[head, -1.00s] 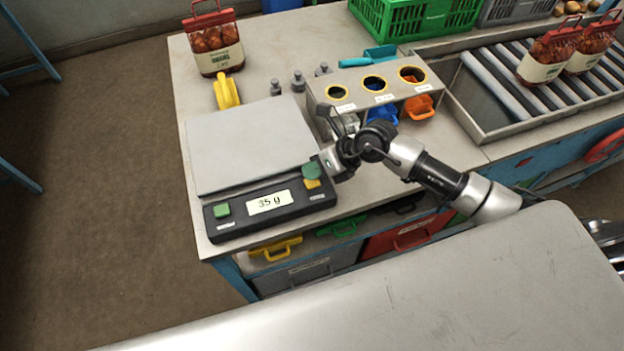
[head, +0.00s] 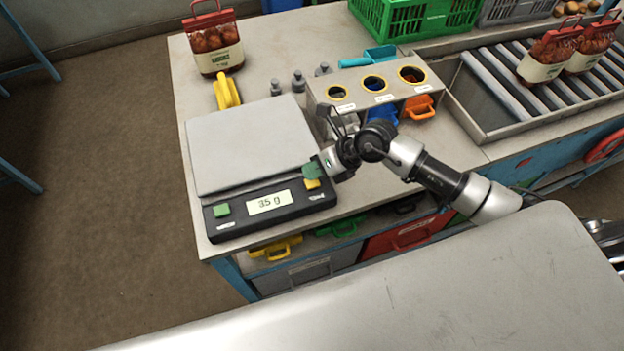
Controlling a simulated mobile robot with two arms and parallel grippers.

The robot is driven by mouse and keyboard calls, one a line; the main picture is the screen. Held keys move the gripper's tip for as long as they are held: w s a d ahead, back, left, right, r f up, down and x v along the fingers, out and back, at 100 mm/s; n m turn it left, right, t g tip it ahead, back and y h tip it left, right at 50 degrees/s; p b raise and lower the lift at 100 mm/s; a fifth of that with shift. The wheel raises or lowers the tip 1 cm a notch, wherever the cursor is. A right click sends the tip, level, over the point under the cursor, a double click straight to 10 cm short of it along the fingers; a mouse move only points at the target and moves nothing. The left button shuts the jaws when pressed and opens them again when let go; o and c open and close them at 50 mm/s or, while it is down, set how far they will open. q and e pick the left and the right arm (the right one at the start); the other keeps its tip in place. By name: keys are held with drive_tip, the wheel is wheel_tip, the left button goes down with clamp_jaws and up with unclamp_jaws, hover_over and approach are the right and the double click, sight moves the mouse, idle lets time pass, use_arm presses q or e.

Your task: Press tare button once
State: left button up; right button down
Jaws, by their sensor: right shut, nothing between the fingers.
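The scale (head: 248,152) has a bare grey weighing plate and a dark front panel. Its display (head: 270,202) reads what looks like 35 g; a decimal point cannot be made out. A green button (head: 222,210) is on the left of the panel and a yellow button (head: 313,184) on the right. The labels below them are too small to read, so I cannot tell which is tare. My right gripper (head: 312,171) is shut and empty, its green-tipped fingers right at the yellow button and partly covering it. I cannot tell whether they touch. My left gripper is not in view.
A holder (head: 352,82) with yellow-ringed holes stands right of the scale, beside my right arm. Small grey weights (head: 298,82), a yellow scoop (head: 226,91) and a filled sack (head: 214,44) stand behind the scale. A roller conveyor (head: 520,85) is at right.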

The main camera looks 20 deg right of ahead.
drive_tip(key=shift+f+b, duration=0.3)
drive_tip(key=shift+f, duration=0.1)
drive_tip(key=shift+f+b, duration=0.35)
drive_tip(key=shift+f, duration=0.15)
idle(0.8)
drive_tip(key=shift+r, duration=0.1)
drive_tip(key=shift+r+p, duration=0.8)
wheel_tip(320, 180, up, 5)
drive_tip(key=p, duration=0.4)
drive_tip(key=shift+r, duration=0.1)
idle(0.3)
